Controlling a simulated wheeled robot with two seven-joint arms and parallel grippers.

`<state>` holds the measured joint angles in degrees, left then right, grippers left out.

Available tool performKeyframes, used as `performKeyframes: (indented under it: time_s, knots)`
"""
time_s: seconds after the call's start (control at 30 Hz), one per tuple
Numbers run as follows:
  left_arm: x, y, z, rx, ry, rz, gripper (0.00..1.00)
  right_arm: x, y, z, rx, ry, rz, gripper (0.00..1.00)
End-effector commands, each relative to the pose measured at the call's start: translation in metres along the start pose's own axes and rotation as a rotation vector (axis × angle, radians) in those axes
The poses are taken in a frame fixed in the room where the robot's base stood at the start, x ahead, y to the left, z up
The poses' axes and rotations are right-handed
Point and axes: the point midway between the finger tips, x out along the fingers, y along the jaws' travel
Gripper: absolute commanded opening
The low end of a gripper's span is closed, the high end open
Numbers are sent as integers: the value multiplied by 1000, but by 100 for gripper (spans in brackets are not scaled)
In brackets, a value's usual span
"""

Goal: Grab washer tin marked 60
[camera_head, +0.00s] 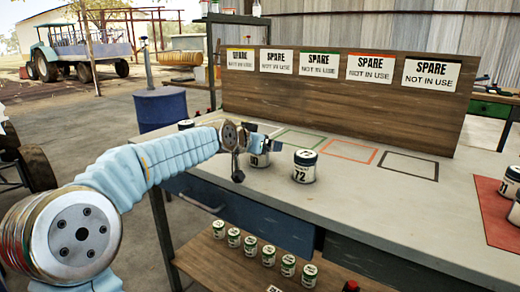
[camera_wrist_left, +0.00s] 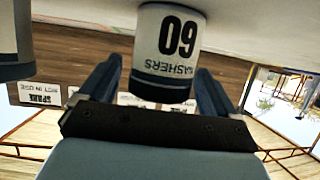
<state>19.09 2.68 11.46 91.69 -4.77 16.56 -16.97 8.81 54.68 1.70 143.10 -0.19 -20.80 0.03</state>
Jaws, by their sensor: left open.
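The washer tin marked 60 (camera_wrist_left: 170,45) is white with a dark band; its number and the word WASHERS appear upside down in the left wrist view. My left gripper (camera_wrist_left: 158,88) is open, with one finger on each side of this tin. Contact cannot be told. In the head view my left gripper (camera_head: 262,141) is at the tin (camera_head: 259,160) on the bench and hides part of it. A tin marked 72 (camera_head: 303,175) stands upright to its right. My right gripper is not in view.
Another tin (camera_wrist_left: 14,35) is at the wrist view's left edge. The bench (camera_head: 400,208) has coloured outlines and a wooden back board (camera_head: 330,105) with SPARE signs. Tins stand on a red mat (camera_head: 490,205) at right. Several tins (camera_head: 250,247) stand on the lower shelf.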

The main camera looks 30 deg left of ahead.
Motion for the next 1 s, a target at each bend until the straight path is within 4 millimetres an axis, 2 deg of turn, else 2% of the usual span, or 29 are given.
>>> performKeyframes:
  time_s: [0.1,0.33,0.7,1.0]
  knots:
    - [10,0,-1,1,0,0,91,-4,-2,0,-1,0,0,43]
    - [11,0,0,0,1,0,90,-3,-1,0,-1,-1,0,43]
    - [11,0,0,0,1,0,33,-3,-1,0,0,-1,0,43]
    - [10,0,-3,1,3,0,30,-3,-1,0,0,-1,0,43]
